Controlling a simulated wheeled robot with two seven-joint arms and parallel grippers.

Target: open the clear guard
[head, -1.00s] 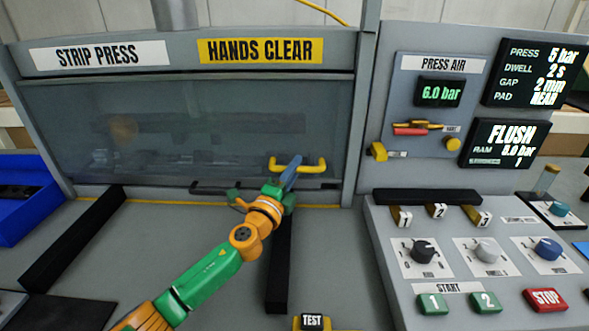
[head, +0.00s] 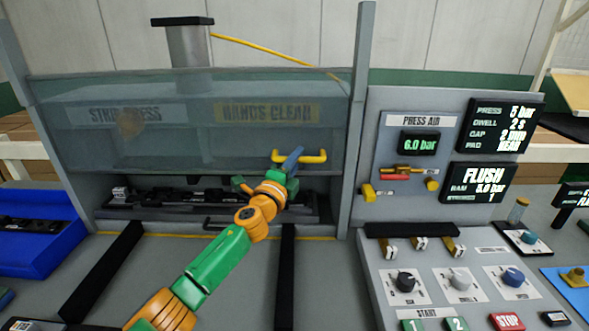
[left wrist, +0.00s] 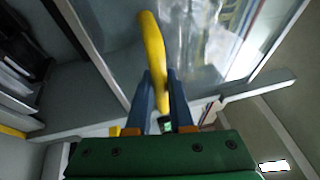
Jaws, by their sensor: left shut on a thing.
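The clear guard (head: 190,140) is a see-through panel on the front of the strip press, raised part way, with an open gap under its lower edge. Its yellow handle (head: 312,157) is near the lower right of the panel. My left gripper (head: 290,162) is shut on this handle. In the left wrist view the yellow handle (left wrist: 152,50) runs between the two blue fingers (left wrist: 158,100). The STRIP PRESS and HANDS CLEAR signs show through the panel. My right gripper is not in view.
Under the guard lies a dark fixture rail (head: 180,200) with several parts. A blue bin (head: 40,250) stands at the left. A control panel (head: 440,285) with knobs and buttons stands at the right. Two black rails (head: 105,270) lie on the bench.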

